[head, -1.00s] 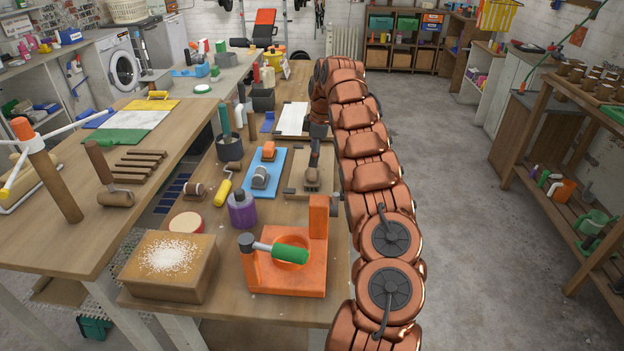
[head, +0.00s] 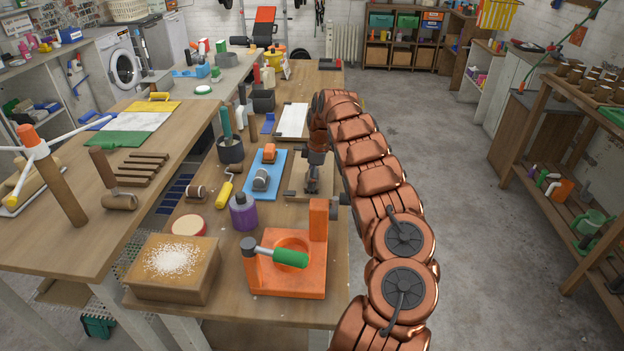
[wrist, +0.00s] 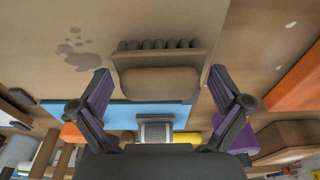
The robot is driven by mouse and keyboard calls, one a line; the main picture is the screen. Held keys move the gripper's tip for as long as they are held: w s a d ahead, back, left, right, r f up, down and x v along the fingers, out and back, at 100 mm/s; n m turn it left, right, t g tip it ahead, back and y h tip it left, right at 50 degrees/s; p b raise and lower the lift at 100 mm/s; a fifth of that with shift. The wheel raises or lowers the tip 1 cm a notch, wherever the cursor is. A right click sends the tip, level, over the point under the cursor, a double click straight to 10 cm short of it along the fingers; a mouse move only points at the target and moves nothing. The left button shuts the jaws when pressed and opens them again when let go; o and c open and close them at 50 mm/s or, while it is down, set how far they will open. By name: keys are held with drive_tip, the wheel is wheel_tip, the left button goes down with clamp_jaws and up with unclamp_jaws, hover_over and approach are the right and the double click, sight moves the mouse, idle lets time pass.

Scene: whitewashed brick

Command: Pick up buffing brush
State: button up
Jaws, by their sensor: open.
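The buffing brush, a wooden block with a row of dark bristle tufts, shows in the wrist view (wrist: 157,84), lying between my fingers and apart from them as far as I can see. In the head view my gripper (head: 315,163) is over the brown board (head: 297,192) on the bench, and the brush there is mostly hidden by it. In the wrist view my gripper (wrist: 160,76) is open, with one finger on each side of the brush and nothing held.
A blue mat (head: 278,162) with a grey roller lies left of the board. A purple bottle (head: 243,213) and an orange stand (head: 318,245) with a green-handled tool are nearer the front. A white panel (head: 292,120) lies behind.

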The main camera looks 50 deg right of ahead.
drive_tip(key=c, duration=1.2)
drive_tip(key=shift+r, duration=0.1)
wheel_tip(320, 180, up, 9)
drive_tip(key=shift+w+f+b, duration=0.1)
drive_tip(key=shift+w+b, duration=0.05)
drive_tip(key=shift+b, duration=1)
drive_tip(key=shift+r, duration=0.5)
drive_tip(key=o, duration=0.6)
drive_tip(key=c, duration=0.4)
